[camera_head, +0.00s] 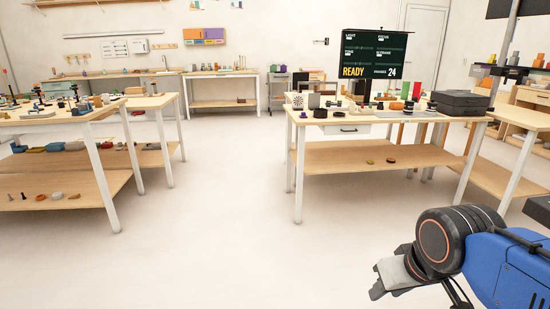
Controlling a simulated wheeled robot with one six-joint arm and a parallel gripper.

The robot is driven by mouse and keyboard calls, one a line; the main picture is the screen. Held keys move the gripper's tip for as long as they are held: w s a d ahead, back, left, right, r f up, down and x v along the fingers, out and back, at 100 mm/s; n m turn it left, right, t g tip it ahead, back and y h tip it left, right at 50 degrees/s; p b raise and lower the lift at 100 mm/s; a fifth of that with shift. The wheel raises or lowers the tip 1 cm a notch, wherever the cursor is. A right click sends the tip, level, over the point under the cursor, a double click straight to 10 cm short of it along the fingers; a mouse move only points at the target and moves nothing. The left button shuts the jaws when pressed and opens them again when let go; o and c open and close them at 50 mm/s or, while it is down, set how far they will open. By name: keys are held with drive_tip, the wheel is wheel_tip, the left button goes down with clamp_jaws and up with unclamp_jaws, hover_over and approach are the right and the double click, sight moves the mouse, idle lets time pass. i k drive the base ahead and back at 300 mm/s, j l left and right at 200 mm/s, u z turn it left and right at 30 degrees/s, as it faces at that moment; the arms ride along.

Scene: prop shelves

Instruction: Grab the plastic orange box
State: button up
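I cannot clearly make out a plastic orange box. A small orange-brown piece (396,106) lies on top of the right wooden table (340,115), too small to name surely. A red upright block (417,90) stands behind it. My gripper (384,273) is at the lower right, in front of the right table and well apart from it. It points left, and I cannot tell how far its fingers are apart. No object shows in it.
A left table (85,118) holds several small parts on its top and lower shelf. An orange and purple wall unit (204,36) hangs at the back. The floor between the tables is clear.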

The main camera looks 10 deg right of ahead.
sight(394, 105)
drive_tip(key=i+z, duration=0.15)
drive_tip(key=i, duration=0.7)
drive_tip(key=i+j+z, duration=0.15)
drive_tip(key=i, duration=0.7)
